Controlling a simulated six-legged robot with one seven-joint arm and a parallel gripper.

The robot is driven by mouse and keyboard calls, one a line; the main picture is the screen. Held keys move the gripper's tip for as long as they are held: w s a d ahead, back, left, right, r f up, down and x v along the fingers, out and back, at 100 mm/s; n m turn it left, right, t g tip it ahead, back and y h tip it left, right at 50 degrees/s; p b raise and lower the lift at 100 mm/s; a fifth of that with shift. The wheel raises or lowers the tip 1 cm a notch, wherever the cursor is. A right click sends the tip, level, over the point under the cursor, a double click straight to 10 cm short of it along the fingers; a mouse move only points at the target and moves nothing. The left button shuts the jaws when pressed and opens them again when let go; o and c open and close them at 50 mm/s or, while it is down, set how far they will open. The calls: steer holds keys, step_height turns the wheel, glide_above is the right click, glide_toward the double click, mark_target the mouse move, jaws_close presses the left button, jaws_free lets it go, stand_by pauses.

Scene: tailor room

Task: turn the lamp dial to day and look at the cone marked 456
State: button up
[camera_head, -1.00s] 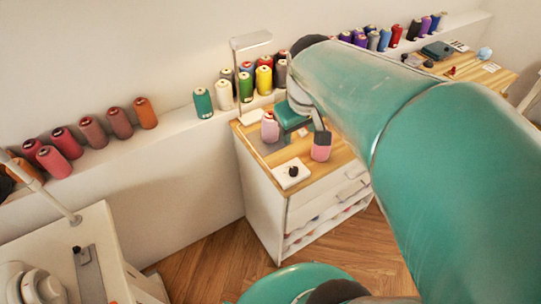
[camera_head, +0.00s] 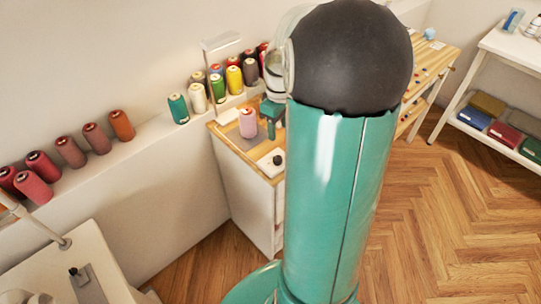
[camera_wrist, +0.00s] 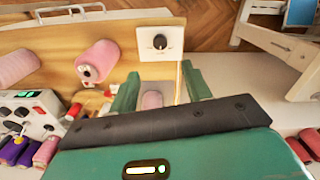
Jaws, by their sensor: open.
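The lamp dial is a black knob (camera_wrist: 160,42) on a white plate, just beyond my gripper (camera_wrist: 159,72) in the wrist view. In the head view the knob (camera_head: 277,160) shows on the wooden cabinet top, beside my arm. My gripper is open, its two green fingers apart and clear of the knob. A pink cone (camera_wrist: 97,62) lies left of the dial in the wrist view; a pink cone also stands on the cabinet in the head view (camera_head: 248,122). The lamp (camera_head: 221,42) stands behind it. No 456 mark or dial setting is legible.
Several coloured cones line the wall ledge, such as a teal one (camera_head: 178,109) and an orange one (camera_head: 122,125). A white shelf (camera_head: 500,50) with folded cloth stands at right. The wooden floor between is open. My arm hides the cabinet's right side.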

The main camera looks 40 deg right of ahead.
mark_target(277, 158)
step_height(277, 158, down, 13)
steer(key=shift+r, duration=0.1)
stand_by(0.3)
steer(key=c, duration=1)
